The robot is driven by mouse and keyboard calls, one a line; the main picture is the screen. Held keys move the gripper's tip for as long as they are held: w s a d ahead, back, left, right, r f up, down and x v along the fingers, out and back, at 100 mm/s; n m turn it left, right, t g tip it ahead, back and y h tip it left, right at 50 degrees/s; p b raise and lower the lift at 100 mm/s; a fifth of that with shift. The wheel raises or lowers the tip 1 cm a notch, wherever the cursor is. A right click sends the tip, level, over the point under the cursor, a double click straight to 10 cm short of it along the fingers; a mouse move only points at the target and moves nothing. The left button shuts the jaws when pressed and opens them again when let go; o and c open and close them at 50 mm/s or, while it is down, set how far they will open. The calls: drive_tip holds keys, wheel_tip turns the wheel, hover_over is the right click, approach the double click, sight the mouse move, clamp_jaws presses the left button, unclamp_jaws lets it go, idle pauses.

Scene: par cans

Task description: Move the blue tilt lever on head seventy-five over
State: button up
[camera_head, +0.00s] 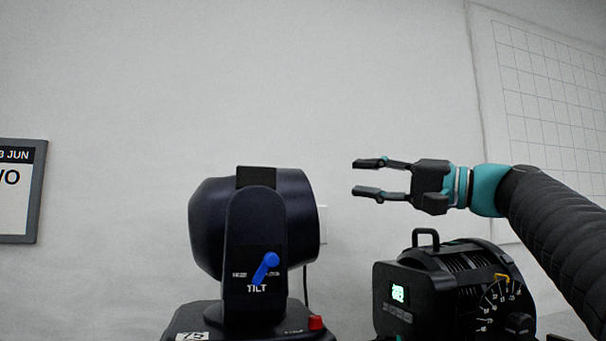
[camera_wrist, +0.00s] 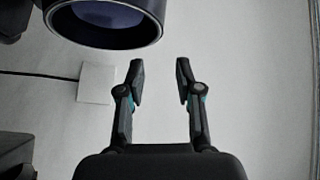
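The head labelled 75 (camera_head: 303,213) is a black moving-head light on a black base at the lower middle of the head view. Its blue tilt lever (camera_head: 265,268) sits on the yoke arm just above the word TILT, slanting up to the right. In the wrist view the head's round lens end (camera_wrist: 105,38) shows at the upper left; the lever is not seen there. My gripper (camera_head: 366,178) is open and empty, to the right of the head and higher than the lever, fingers pointing left. Its two fingers (camera_wrist: 160,82) stand apart in the wrist view.
A black lamp unit (camera_head: 405,318) with a green display, a handle and a yellow pointer on a dial stands below my gripper. A red button (camera_head: 316,323) is on the head's base. A framed calendar (camera_head: 18,195) and a grid chart (camera_head: 555,100) hang on the wall.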

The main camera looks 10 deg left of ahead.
sight(300, 172)
drive_tip(key=p+x, duration=0.2)
drive_tip(key=x, duration=1)
drive_tip(key=shift+a, duration=0.4)
drive_tip(key=shift+c, duration=0.3)
clamp_jaws()
drive_tip(key=shift+f, duration=0.1)
